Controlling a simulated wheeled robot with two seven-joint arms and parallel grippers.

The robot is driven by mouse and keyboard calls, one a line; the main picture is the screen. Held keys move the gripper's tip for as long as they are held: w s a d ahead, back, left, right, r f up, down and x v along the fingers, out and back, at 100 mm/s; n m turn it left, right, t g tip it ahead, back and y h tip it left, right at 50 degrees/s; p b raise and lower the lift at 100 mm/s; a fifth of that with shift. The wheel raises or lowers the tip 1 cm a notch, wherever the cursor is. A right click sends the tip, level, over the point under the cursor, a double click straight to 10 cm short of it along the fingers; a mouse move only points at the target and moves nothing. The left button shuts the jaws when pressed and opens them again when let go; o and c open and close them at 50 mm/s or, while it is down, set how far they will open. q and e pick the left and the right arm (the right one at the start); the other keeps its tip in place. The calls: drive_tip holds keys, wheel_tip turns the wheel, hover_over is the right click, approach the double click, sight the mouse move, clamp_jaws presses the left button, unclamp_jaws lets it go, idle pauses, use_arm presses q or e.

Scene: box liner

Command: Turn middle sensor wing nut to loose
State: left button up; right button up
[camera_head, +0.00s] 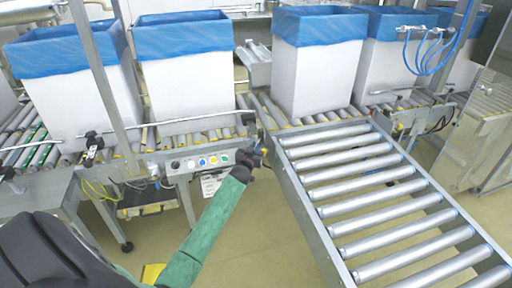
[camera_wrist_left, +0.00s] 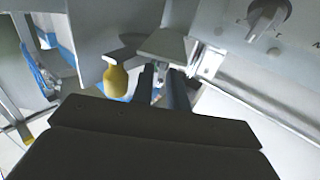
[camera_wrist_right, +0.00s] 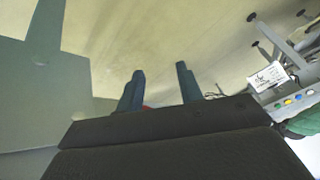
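My left gripper (camera_head: 254,157) is at the right end of the control panel, by the rail corner where the middle sensor mount is. The mount is mostly hidden behind it in the head view. In the left wrist view, the two dark fingers (camera_wrist_left: 162,88) are a narrow gap apart, below a grey metal bracket plate (camera_wrist_left: 164,45). A small pale metallic part shows between them. I cannot make out the wing nut's shape or angle, or whether the fingers grip it. My right gripper (camera_wrist_right: 160,88) is open and empty over the floor, outside the head view.
White boxes with blue liners (camera_head: 185,85) stand on the roller conveyor behind. A roller ramp (camera_head: 375,200) slopes forward at right. The button panel (camera_head: 200,163) is left of my left gripper. A yellow part (camera_wrist_left: 116,80) and a grey knob (camera_wrist_left: 267,18) are near its fingers.

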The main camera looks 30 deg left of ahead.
use_arm(q)
drive_tip(key=shift+w, duration=0.3)
use_arm(e)
drive_tip(key=shift+r, duration=0.1)
use_arm(q)
clamp_jaws()
drive_tip(key=shift+d+r+n+g+y+b, duration=0.1)
drive_tip(key=shift+n+g+y+b, duration=0.3)
drive_tip(key=shift+n+y+b, duration=0.6)
drive_tip(key=shift+p, duration=0.35)
use_arm(e)
drive_tip(key=shift+t, duration=0.4)
drive_tip(key=f, duration=0.5)
drive_tip(key=shift+w+a+f, duration=0.15)
drive_tip(key=shift+a+f, duration=0.05)
drive_tip(key=shift+f, duration=0.2)
